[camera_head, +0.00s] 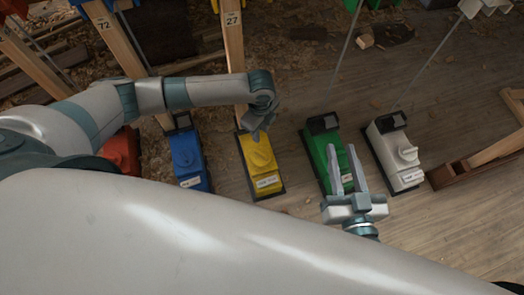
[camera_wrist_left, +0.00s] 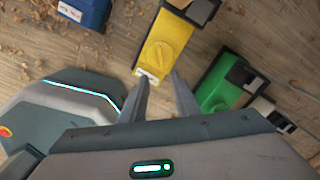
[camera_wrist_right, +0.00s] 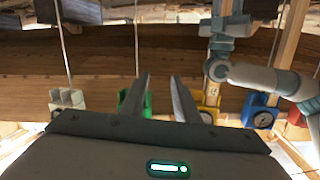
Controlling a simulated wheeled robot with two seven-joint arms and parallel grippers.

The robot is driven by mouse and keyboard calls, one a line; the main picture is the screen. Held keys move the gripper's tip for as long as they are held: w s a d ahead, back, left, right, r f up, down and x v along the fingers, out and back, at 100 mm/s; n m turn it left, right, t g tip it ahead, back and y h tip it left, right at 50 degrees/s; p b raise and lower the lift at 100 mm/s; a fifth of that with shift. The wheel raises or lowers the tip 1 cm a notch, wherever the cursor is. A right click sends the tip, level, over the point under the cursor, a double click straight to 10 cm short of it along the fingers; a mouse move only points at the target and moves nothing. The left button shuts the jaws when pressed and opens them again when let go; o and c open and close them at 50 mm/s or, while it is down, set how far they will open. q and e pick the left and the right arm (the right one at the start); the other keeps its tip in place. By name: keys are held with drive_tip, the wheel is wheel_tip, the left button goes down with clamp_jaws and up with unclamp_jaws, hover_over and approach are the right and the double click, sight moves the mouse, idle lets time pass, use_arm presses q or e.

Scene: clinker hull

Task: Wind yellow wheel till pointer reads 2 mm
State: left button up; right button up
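The yellow box (camera_head: 268,182) stands on the floor with a yellow wheel (camera_head: 261,157) on its top and a pale label at its near end. In the left wrist view the wheel (camera_wrist_left: 159,54) has a raised bar and lies beyond my fingertips. My left gripper (camera_head: 257,137) hangs over the yellow box; in the left wrist view its fingers (camera_wrist_left: 158,82) are apart with nothing between them. My right gripper (camera_head: 345,160) is open and empty, over or near the green box (camera_head: 320,150). In the right wrist view the yellow box (camera_wrist_right: 209,98) is partly hidden; no pointer reading is legible.
A blue box (camera_head: 188,160) and a red box (camera_head: 122,152) stand to the left, a white box (camera_head: 397,153) to the right. Wooden posts, one marked 27 (camera_head: 232,40), rise behind. Thin rods slant down behind the green and white boxes. Wood shavings litter the floor.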

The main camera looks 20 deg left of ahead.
sight(261, 153)
use_arm(q)
drive_tip(key=shift+f, duration=0.1)
